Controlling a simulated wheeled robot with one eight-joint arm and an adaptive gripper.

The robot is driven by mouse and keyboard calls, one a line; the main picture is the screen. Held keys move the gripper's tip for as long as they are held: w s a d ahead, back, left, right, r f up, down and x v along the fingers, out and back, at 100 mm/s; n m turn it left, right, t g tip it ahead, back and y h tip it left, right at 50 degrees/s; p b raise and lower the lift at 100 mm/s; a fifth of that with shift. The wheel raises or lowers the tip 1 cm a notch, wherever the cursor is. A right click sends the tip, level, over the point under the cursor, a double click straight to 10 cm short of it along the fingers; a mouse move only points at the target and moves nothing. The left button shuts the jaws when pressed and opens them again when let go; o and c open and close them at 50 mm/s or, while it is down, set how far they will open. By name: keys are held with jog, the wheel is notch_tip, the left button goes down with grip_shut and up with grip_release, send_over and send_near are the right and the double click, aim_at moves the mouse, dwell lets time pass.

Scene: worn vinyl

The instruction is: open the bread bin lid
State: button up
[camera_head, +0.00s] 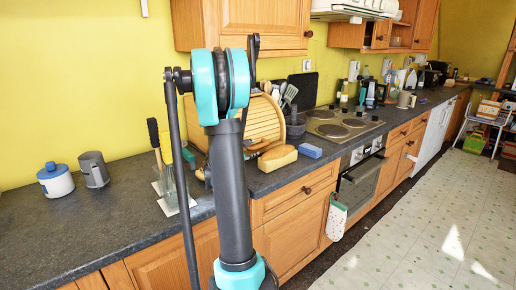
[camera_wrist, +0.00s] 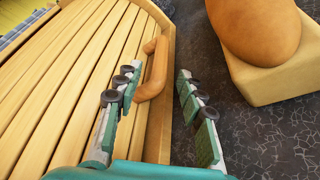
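The bread bin shows behind my arm in the head view, with its pale wooden slatted lid (camera_head: 265,120) facing out and down. In the wrist view the slatted lid (camera_wrist: 75,70) fills the left side. Its curved wooden handle (camera_wrist: 154,70) stands on the lid's edge strip. My gripper (camera_wrist: 158,76) is open, with one finger on each side of the handle. I cannot tell whether either finger touches it. In the head view my arm hides the gripper and part of the bin. The lid looks down.
A brown rounded loaf on a tan block (camera_wrist: 280,78) lies right of the bin, close to my right finger. A blue sponge-like block (camera_head: 310,150) and the stove (camera_head: 340,124) are farther right.

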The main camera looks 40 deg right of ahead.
aim_at(255, 147)
jog(key=shift+x, duration=2.8)
jog(key=shift+c, duration=0.2)
grip_shut()
